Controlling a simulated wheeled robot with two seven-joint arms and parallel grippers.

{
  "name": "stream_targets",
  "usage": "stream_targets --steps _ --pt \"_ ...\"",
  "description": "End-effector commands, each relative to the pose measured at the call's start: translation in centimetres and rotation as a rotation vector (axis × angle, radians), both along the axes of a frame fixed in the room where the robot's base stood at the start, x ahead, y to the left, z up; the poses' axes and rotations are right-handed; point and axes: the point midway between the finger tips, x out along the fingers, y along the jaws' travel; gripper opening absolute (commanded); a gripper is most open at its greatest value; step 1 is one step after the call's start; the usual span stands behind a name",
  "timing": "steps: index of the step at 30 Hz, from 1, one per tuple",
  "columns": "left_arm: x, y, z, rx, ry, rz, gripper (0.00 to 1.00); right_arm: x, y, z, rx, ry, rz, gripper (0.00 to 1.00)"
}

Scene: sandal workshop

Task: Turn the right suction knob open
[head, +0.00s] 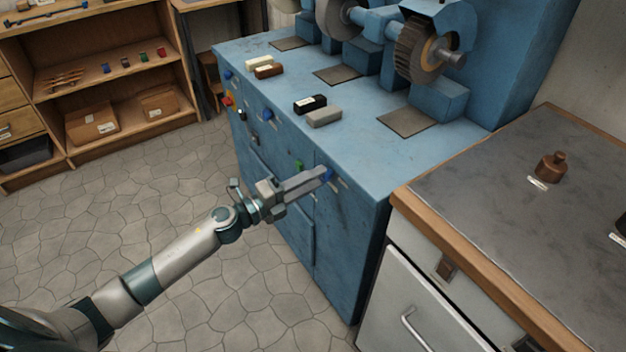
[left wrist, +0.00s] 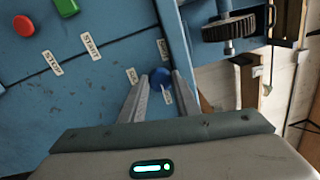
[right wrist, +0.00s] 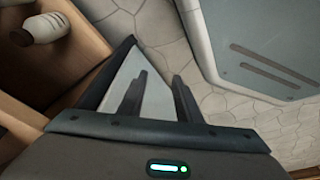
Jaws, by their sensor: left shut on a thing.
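The right suction knob is a small blue knob (head: 328,174) on the front of the blue grinding machine (head: 350,215), near its right corner. It also shows in the left wrist view (left wrist: 160,77), between my left fingertips. My left gripper (head: 321,176) reaches it from the front left and is shut on it. The fingers cover part of the knob, and I cannot tell which way it is turned. Small white labels sit around it, too small to read surely. My right gripper (right wrist: 160,80) shows only in the right wrist view, fingers apart and empty.
A green button (head: 299,165) and a red button (left wrist: 24,26) lie left of the knob. Grinding wheels (head: 420,50) sit above. A white bottle (right wrist: 45,28) lies near my right gripper.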

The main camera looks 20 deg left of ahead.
Motion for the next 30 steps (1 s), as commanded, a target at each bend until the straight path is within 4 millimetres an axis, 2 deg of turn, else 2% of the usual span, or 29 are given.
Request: stream_targets --steps 7,8,9,10,22,30 --pt "-0.1 0.0 -0.1 0.002 0.001 -0.001 0.06 -0.5 -0.1 -0.1 -0.001 0.006 0.0 0.31" --pt "-0.1 0.0 -0.2 0.002 0.001 -0.001 0.34 -0.5 -0.1 -0.1 -0.001 0.006 0.0 0.31" --pt "-0.1 0.0 -0.2 0.002 0.001 -0.001 0.43 -0.5 0.0 -0.1 -0.001 0.006 0.0 0.31" --pt "-0.1 0.0 -0.1 0.002 0.001 -0.001 0.48 -0.5 -0.1 -0.1 -0.001 0.006 0.0 0.31" --pt "-0.2 0.1 -0.1 0.001 0.001 0.0 0.48 0.7 -0.1 0.0 -0.001 -0.007 0.0 0.31" --pt "-2.0 1.5 -0.4 0.001 0.002 0.0 0.48 1.2 0.1 0.7 0.0 -0.01 0.001 0.31"
